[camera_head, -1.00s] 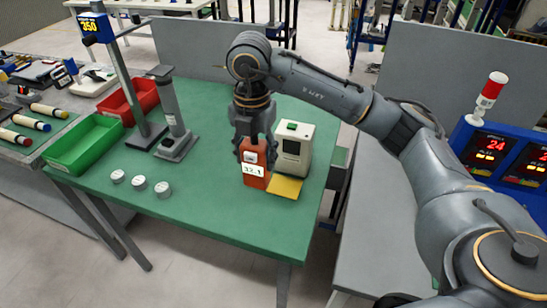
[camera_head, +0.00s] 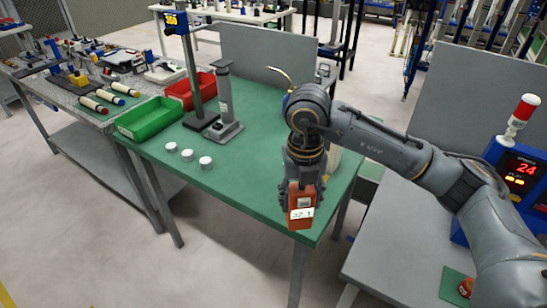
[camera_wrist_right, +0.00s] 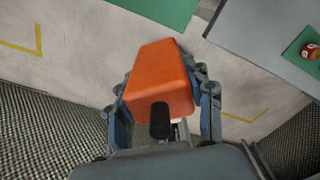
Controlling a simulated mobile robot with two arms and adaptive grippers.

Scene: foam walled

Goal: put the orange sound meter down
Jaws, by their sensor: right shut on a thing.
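The orange sound meter (camera_head: 301,205) has a white display label and is held in my right gripper (camera_head: 302,186) at the front right edge of the green table (camera_head: 243,188). In the right wrist view, the fingers of the right gripper (camera_wrist_right: 162,108) close on both sides of the orange body (camera_wrist_right: 158,78), with a black knob at its near end. My left gripper is not in view.
Three white round pieces (camera_head: 188,155) lie on the table's left part. A green bin (camera_head: 150,120), a red bin (camera_head: 192,92) and grey stands (camera_head: 222,105) are at its back left. A blue display unit (camera_head: 515,180) stands on the grey table (camera_head: 395,240) at right.

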